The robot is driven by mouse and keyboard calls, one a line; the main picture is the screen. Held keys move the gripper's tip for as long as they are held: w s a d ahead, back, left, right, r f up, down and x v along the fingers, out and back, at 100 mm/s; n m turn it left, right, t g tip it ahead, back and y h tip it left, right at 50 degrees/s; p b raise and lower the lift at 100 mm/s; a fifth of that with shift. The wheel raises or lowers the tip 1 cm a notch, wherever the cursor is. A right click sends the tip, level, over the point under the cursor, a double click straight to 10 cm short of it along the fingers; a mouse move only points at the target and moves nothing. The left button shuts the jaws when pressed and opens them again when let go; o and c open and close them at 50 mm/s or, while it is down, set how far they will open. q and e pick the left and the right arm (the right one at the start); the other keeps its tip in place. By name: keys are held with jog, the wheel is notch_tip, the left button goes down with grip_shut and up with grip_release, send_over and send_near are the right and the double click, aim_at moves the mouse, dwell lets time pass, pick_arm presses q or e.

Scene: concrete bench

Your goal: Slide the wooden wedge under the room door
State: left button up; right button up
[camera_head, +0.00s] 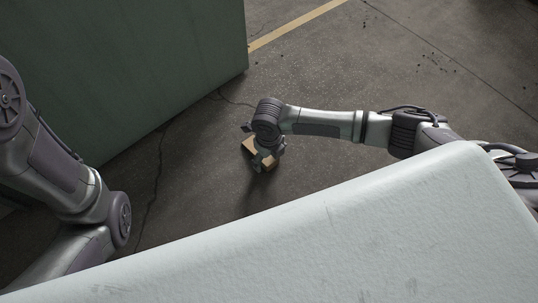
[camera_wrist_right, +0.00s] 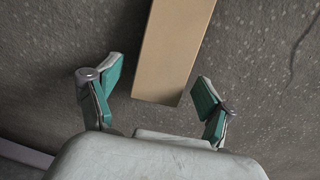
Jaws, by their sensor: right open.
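The wooden wedge (camera_head: 249,146) is a tan block on the dark floor, partly hidden under my right gripper in the head view. In the right wrist view the wedge (camera_wrist_right: 172,45) runs from the top edge down to between the fingertips. My right gripper (camera_head: 258,160) points down at it. The right wrist view shows its two teal-padded fingers (camera_wrist_right: 157,92) spread apart, with a gap on each side of the wedge. The large dark green panel (camera_head: 130,65) at upper left looks like the room door; its lower edge meets the floor left of the wedge. My left gripper is out of view.
The concrete floor (camera_head: 400,60) is cracked and open around the wedge and to the upper right. A yellow line (camera_head: 298,25) runs along it from the panel's corner. My left arm fills the left side of the head view.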

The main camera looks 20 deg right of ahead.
jog(key=shift+f, duration=0.15)
jog(key=c, duration=1.3)
jog(key=shift+o, duration=0.2)
